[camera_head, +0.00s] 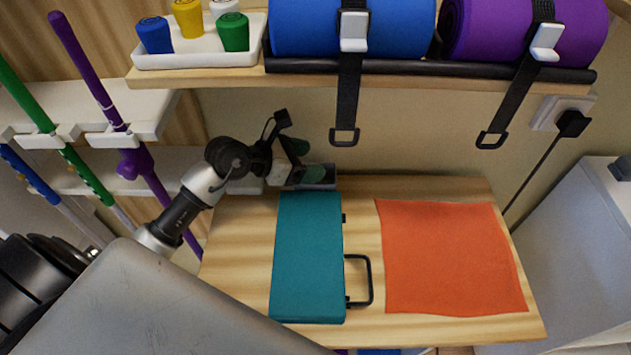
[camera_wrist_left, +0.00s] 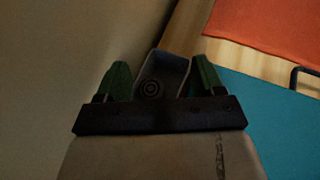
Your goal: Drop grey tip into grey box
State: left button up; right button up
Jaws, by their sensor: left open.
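The grey box (camera_head: 322,176) is a small open box at the back left of the wooden table, behind the teal case. In the left wrist view the box (camera_wrist_left: 178,68) shows between and beyond the green fingers. A dark round ringed piece (camera_wrist_left: 151,89), which looks like the grey tip, shows within the box's outline; I cannot tell whether it rests on the bottom. My left gripper (camera_head: 304,160) is above the box, its fingers spread and apart from the ringed piece. In the head view the tip is hidden. My right gripper is not in view.
The teal case (camera_head: 308,257) with a black handle and an orange cloth (camera_head: 450,257) cover much of the table (camera_head: 235,250). A shelf (camera_head: 400,78) above carries rolled mats and a white tray (camera_head: 197,58) of coloured tips. Black straps hang down. Coloured poles stand at left.

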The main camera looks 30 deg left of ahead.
pick_arm(q)
jog(key=v, duration=0.7)
jog(key=shift+b, duration=0.45)
jog(key=shift+s+a, duration=0.1)
